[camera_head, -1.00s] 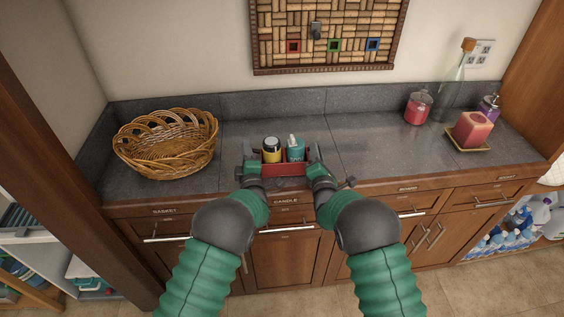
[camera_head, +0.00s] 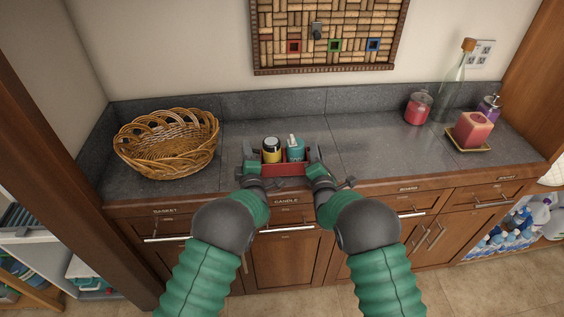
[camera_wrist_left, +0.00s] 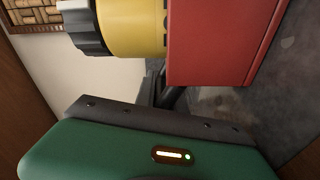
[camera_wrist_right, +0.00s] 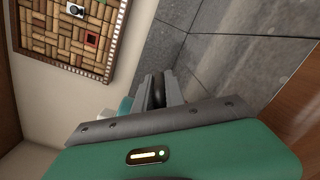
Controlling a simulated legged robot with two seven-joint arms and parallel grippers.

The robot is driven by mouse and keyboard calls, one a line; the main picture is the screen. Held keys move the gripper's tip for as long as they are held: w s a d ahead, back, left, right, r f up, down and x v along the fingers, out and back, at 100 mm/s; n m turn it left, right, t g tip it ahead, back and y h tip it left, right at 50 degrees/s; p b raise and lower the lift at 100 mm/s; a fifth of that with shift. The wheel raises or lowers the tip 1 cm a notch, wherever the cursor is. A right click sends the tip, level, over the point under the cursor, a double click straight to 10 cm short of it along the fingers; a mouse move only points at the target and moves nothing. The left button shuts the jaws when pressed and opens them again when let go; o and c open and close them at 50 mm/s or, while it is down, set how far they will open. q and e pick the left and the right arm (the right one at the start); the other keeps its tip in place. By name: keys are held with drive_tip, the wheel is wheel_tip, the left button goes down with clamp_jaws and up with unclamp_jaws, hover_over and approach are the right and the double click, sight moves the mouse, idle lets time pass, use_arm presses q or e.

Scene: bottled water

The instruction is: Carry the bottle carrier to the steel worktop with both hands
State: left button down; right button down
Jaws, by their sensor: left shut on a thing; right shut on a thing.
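A red bottle carrier (camera_head: 285,170) is at the front middle of the grey counter, between my two grippers. It holds a yellow bottle with a dark and white cap (camera_head: 272,150) and a teal bottle (camera_head: 295,149). My left gripper (camera_head: 251,164) is shut on the carrier's left end; the carrier's red side (camera_wrist_left: 212,45) and the yellow bottle (camera_wrist_left: 132,28) fill the top of the left wrist view. My right gripper (camera_head: 316,164) is shut at the carrier's right end. In the right wrist view its fingers (camera_wrist_right: 158,90) show, with the carrier mostly hidden. I cannot tell whether the carrier touches the counter.
A wicker basket (camera_head: 168,143) stands on the counter at left. A red jar (camera_head: 418,108), a glass bottle (camera_head: 451,85), a purple dispenser (camera_head: 488,107) and a pink candle on a dish (camera_head: 473,130) stand at right. The counter between carrier and candle is clear. A cork board (camera_head: 328,35) hangs behind.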

use_arm(q)
drive_tip(key=shift+f, duration=0.1)
use_arm(e)
drive_tip(key=shift+a, duration=0.1)
